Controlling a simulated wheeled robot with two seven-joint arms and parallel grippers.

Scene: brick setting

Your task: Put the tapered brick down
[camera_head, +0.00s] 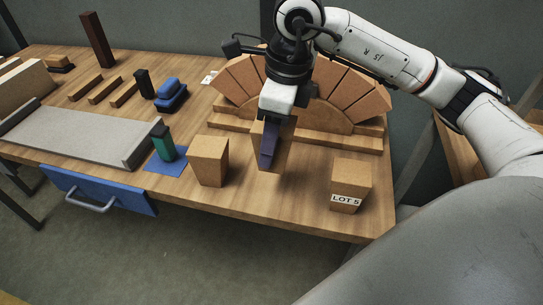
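My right gripper (269,160) comes down from above at the middle of the table, at the end of the arm entering from the right. Its dark finger lies against the near face of a tan tapered brick (285,152), and it looks shut on it. The far finger is hidden. The brick is upright, close to the table top; I cannot tell whether its bottom touches. A second tapered brick (209,160) stands to its left. A third, with a "LOT 5" label (351,182), stands to its right. My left gripper is not in view.
Behind the held brick is a brick arch (358,95) on a stepped wooden form (340,135). To the left are a green-handled tool on a blue mat (157,168), a grey tray (75,133), a blue brush (171,95) and wooden strips. Bare wood (300,190) shows between the bricks.

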